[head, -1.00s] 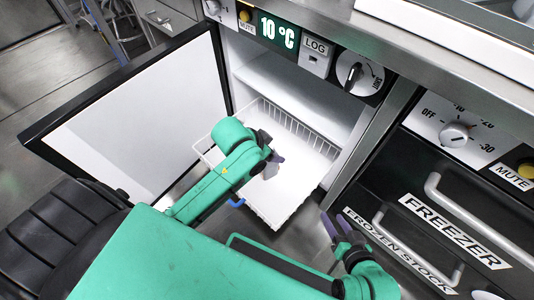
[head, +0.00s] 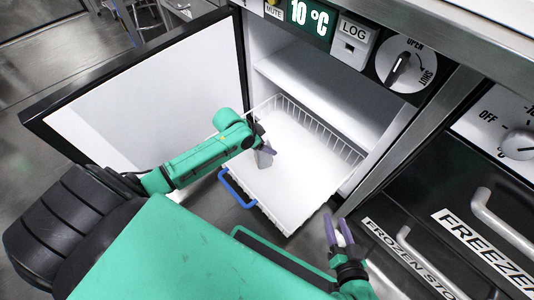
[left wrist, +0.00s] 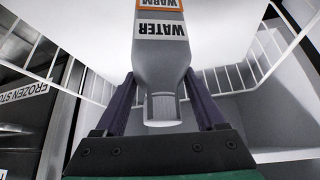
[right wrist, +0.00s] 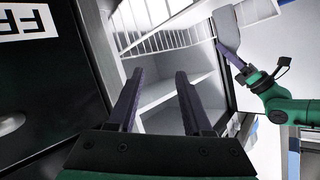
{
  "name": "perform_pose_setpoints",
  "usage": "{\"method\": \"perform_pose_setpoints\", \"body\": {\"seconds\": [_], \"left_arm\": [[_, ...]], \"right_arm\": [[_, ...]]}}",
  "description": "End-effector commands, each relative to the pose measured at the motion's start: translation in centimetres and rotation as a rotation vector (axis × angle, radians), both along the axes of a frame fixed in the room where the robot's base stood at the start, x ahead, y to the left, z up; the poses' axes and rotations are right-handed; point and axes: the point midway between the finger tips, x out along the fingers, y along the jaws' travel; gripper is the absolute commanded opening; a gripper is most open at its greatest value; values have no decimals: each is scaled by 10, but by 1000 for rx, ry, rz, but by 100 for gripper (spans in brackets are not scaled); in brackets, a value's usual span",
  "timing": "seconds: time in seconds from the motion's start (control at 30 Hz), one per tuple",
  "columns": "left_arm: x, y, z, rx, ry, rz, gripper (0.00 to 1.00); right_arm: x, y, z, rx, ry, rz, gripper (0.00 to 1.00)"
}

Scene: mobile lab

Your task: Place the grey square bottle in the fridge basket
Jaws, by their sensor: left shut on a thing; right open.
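The grey square bottle (left wrist: 162,65) shows in the left wrist view with its neck between my left gripper's fingers (left wrist: 163,110) and upside-down WATER and WARM labels. It also shows small and partly hidden in the head view (head: 265,158). My left gripper (head: 260,146) is shut on it, over the left part of the white wire fridge basket (head: 318,182). Whether the bottle touches the basket floor I cannot tell. The basket is pulled out of the open fridge (head: 335,98) and looks empty otherwise. My right gripper (head: 339,232) is open and empty, right of the basket's front; it also shows in the right wrist view (right wrist: 158,85).
The open fridge door (head: 150,95) stands left of the basket. The basket has a blue front handle (head: 237,190). A shelf (head: 320,85) lies above it inside the fridge. The black freezer drawers (head: 420,215) with grey handles (head: 505,222) are at the right.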

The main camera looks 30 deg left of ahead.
Motion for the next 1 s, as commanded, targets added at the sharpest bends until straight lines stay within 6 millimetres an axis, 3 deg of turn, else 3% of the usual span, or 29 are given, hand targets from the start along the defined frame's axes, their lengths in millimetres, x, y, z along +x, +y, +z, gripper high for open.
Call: {"method": "perform_pose_setpoints", "body": {"seconds": [0.1, 0.3, 0.73, 0.77, 0.8, 0.83, 1.0], "left_arm": [[1, 0, -23, -1, -2, 1, 0], [1, 0, -42, 0, -3, 0, 0], [1, 0, -44, 0, -2, 0, 0], [0, 0, -45, 0, 0, 0, 80], [0, 0, -45, 0, 0, 0, 95], [0, 0, -45, 0, 0, 0, 100], [0, 0, -45, 0, 0, 0, 100]], "right_arm": [[1, 0, -16, 10, -16, -11, 50], [40, -2, 19, 36, -170, -42, 50], [46, -2, 29, 41, -199, -47, 50], [47, -2, 29, 41, -201, -48, 50], [47, -2, 29, 41, -201, -48, 50], [47, -2, 29, 41, -201, -48, 50], [47, -2, 29, 41, -201, -48, 50]]}}
